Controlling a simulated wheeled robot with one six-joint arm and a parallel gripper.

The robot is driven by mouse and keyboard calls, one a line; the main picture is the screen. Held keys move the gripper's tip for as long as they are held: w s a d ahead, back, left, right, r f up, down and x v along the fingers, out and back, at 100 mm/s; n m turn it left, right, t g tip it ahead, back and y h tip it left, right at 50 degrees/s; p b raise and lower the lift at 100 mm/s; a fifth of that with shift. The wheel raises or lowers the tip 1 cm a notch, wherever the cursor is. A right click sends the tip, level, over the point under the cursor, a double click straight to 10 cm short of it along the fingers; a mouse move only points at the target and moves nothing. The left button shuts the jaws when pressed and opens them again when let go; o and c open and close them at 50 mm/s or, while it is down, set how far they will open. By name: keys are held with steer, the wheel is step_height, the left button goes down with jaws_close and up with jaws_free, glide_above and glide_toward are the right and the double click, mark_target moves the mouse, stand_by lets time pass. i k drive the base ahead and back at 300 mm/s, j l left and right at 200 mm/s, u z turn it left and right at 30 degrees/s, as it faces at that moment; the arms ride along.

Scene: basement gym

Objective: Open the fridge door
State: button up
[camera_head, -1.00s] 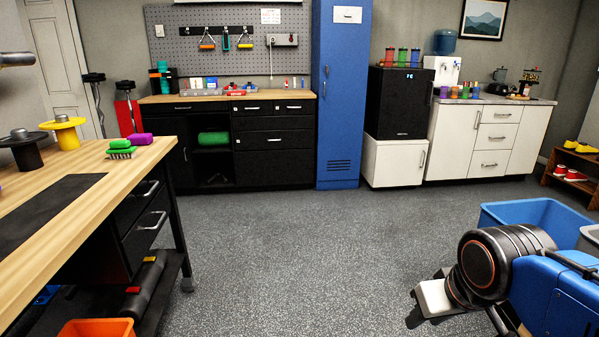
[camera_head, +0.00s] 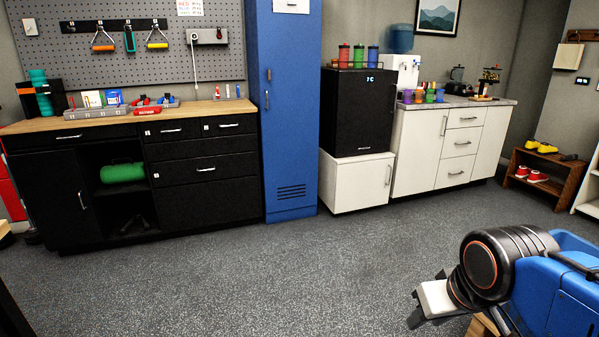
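The fridge (camera_head: 357,112) is a small black box with a lit display at its upper front. It stands on a white cabinet (camera_head: 356,182), between the blue locker and the white counter. Its door looks shut. Several coloured cups (camera_head: 358,56) stand on its top. My gripper (camera_head: 418,310) is at the lower right, close to me, with open floor between it and the fridge. Its fingers are small and partly hidden, so I cannot tell whether it is open or shut. I see nothing held in it.
A tall blue locker (camera_head: 291,115) stands left of the fridge, a black workbench (camera_head: 205,200) further left. A white counter (camera_head: 425,150) and a wooden shoe rack (camera_head: 545,182) are to the right. The grey floor (camera_head: 300,270) ahead is clear.

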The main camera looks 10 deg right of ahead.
mark_target(366, 100)
steer(key=i+z, duration=0.15)
steer(key=i, duration=0.55)
steer(key=i+z, duration=0.15)
steer(key=i, duration=0.55)
steer(key=i+z, duration=0.15)
steer(key=i, duration=0.55)
steer(key=i+j+z, duration=0.1)
steer(key=i, duration=0.55)
steer(key=j, duration=0.1)
